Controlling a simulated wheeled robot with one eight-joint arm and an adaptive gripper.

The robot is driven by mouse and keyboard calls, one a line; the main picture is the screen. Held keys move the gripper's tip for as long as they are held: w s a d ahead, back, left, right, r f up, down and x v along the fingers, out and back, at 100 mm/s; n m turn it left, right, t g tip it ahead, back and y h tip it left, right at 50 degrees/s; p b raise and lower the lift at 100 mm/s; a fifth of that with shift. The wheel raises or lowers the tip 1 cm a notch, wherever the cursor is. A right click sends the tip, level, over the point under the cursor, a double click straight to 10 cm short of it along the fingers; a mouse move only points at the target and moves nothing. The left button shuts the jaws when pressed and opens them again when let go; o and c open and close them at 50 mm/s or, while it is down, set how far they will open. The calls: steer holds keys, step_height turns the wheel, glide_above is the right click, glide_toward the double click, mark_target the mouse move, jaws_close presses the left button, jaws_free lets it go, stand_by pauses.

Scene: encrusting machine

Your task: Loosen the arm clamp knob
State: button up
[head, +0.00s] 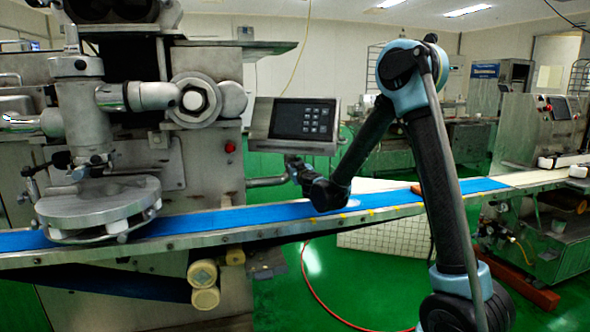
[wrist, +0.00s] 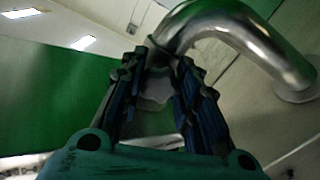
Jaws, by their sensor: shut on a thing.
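The arm clamp knob, a pale grey lobed piece (wrist: 157,90), sits between the two fingers of my gripper (wrist: 160,75) in the wrist view. The fingers close on it from both sides and hide its edges. In the head view my gripper (head: 296,170) is just below the control panel (head: 300,125), at the end of the metal support arm (head: 265,182); the knob itself cannot be made out there. The support arm shows in the wrist view as a bent shiny pipe (wrist: 245,35) just beyond the fingertips.
A blue conveyor belt (head: 240,218) runs below my gripper. The steel encrusting machine (head: 200,160) stands at the left, with a round plate (head: 98,205) over the belt. Another machine (head: 530,120) stands at the right. Green floor is open behind the belt.

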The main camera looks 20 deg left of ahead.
steer(key=n, duration=0.4)
steer(key=shift+w+d, duration=0.1)
steer(key=n, duration=0.3)
steer(key=shift+n, duration=0.3)
steer(key=n, duration=1.4)
steer(key=shift+f+n, duration=0.1)
steer(key=shift+n, duration=0.2)
steer(key=n, duration=0.3)
steer(key=shift+n, duration=2.1)
